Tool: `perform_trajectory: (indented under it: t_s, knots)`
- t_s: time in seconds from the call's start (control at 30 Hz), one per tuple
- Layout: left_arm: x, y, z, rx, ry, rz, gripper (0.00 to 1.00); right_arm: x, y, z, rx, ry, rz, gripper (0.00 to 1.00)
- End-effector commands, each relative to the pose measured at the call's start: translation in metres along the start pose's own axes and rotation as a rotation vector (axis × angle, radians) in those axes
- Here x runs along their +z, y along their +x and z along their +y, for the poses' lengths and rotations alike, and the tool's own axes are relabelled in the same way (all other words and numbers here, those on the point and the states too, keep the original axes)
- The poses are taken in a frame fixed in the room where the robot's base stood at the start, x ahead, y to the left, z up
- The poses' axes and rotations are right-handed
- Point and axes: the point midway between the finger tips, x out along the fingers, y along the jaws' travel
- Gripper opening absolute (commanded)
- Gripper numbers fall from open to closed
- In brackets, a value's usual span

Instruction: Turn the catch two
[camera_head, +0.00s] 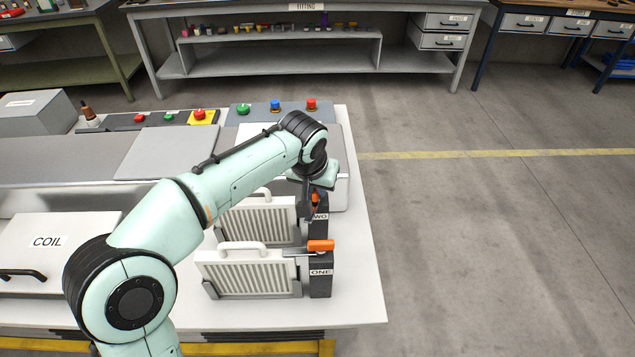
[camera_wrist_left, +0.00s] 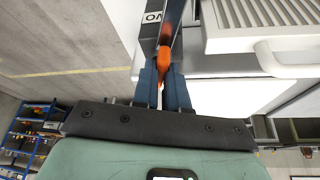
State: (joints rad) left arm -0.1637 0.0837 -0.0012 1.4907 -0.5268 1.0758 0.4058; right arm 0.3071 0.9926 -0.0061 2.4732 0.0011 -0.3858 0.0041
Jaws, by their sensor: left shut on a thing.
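Catch two is an orange lever (camera_head: 316,198) on the dark block labelled TWO (camera_head: 321,228), beside the rear white louvred panel (camera_head: 262,225). My left gripper (camera_head: 311,206) reaches it from above and is shut on it; the wrist and fingers hide part of the lever. In the left wrist view the orange lever (camera_wrist_left: 164,58) sits between the two blue-grey fingers (camera_wrist_left: 163,80), with the block's label (camera_wrist_left: 153,17) partly cut off. My right gripper is not in view.
In front, a second orange catch (camera_head: 321,246) lies flat on top of the block labelled ONE (camera_head: 320,280), beside another louvred panel (camera_head: 245,272). The white bench (camera_head: 360,300) ends just right of the blocks. A button panel (camera_head: 293,110) stands behind my arm.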

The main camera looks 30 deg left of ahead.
Motion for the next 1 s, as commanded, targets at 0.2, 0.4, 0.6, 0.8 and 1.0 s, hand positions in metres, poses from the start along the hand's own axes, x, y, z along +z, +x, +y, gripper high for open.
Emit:
perform_trajectory:
  t_s: [0.2,0.4,0.6,0.8,1.0]
  knots:
    - [0.001,0.000,-0.002,0.079,0.187,-0.007,0.00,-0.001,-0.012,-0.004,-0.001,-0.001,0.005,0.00]
    - [0.001,0.000,-0.002,0.152,0.362,-0.009,0.00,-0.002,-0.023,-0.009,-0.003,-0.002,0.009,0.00]
    - [0.001,0.001,-0.002,0.227,0.536,-0.010,0.00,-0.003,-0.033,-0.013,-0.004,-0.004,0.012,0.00]
    - [0.000,0.001,-0.003,0.300,0.712,-0.009,0.00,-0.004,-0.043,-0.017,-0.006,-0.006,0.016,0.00]
    - [0.000,0.002,-0.004,0.368,0.874,-0.011,0.00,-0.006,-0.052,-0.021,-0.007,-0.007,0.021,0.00]
